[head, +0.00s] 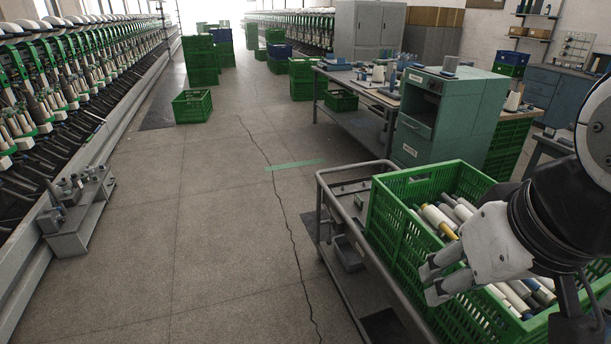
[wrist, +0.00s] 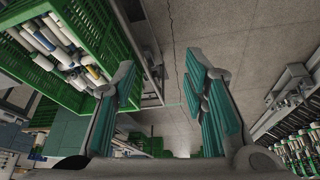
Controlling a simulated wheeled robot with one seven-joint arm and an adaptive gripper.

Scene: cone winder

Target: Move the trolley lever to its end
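The trolley (head: 324,190) stands at the lower right in the head view, a grey metal frame with a green crate (head: 385,215) of yarn tubes on it. A small grey upright piece (head: 358,202) on the trolley's top, left of the crate, may be the lever; its setting is too small to tell. My gripper (head: 432,283) is over the crate's left side, apart from that piece. In the wrist view my gripper (wrist: 165,95) is open and empty, its teal-padded fingers wide apart. The trolley's edge (wrist: 151,80) and the crate (wrist: 95,25) show beyond the left finger.
A green cabinet (head: 455,110) and a workbench (head: 350,95) stand behind the trolley. A winding machine (head: 60,95) runs along the left, with a small low bench (head: 80,215) before it.

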